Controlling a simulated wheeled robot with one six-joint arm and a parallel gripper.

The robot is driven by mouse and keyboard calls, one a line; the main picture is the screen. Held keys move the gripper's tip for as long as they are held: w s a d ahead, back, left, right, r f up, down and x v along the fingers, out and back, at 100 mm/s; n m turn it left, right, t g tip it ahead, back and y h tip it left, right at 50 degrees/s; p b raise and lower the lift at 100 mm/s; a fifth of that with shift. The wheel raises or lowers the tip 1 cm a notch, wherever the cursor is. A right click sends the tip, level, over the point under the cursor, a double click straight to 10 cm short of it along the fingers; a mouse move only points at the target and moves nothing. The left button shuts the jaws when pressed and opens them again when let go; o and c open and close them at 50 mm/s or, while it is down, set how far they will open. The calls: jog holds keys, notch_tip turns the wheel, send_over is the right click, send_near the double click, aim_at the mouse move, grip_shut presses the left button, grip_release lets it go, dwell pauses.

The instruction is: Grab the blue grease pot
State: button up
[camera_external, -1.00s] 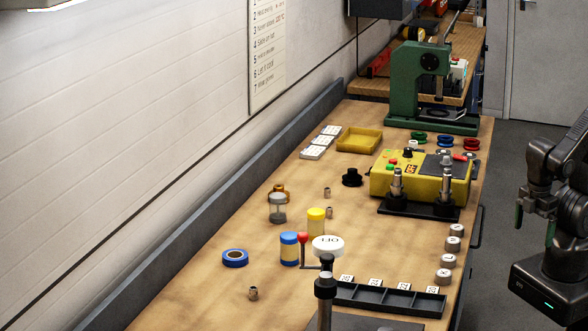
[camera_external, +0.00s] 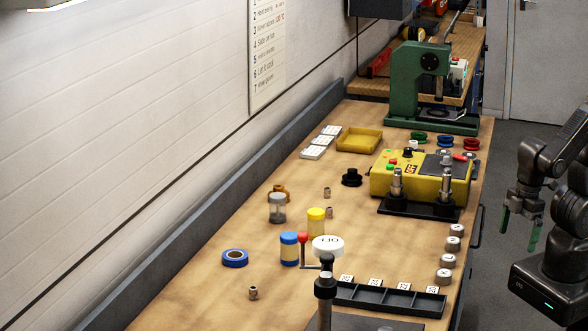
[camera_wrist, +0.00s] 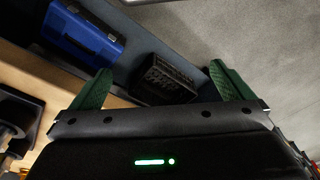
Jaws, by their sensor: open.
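The blue grease pot (camera_external: 289,249) stands upright on the wooden bench, with a blue lid and a pale band around its middle. It is just left of a red-knobbed lever and a white disc on a stand. My gripper (camera_external: 521,232) is off the bench's right side, over the floor, far from the pot. Its green fingers are apart with nothing between them. The wrist view shows both fingers of my gripper (camera_wrist: 160,85) spread; the pot is not seen there.
A yellow pot (camera_external: 316,223) stands close behind the blue one. Blue tape (camera_external: 235,258) lies to its left. A black tray (camera_external: 388,297), a yellow control box (camera_external: 420,178) and several metal caps (camera_external: 452,244) lie toward the right edge. A blue case (camera_wrist: 84,36) shows in the wrist view.

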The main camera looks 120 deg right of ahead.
dwell(0.3)
jog(key=c, duration=0.8)
jog(key=shift+w, duration=0.1)
notch_tip(320, 180, up, 13)
jog(key=m+t+h+p, duration=0.2)
jog(key=m+p, duration=0.1)
jog(key=m, duration=0.4)
send_over(293, 234)
jog(key=s+a, duration=0.2)
jog(key=s, duration=0.2)
jog(key=x, duration=0.2)
jog(key=p+x, duration=0.1)
jog(key=x, duration=0.5)
jog(key=shift+w+d+r, duration=0.1)
jog(key=shift+w+r, duration=0.05)
jog(key=shift+w, duration=0.2)
jog(key=shift+h, duration=0.3)
jog(key=shift+a+p+x, duration=0.2)
jog(key=shift+p+x, duration=0.9)
jog(key=shift+x, duration=1.75)
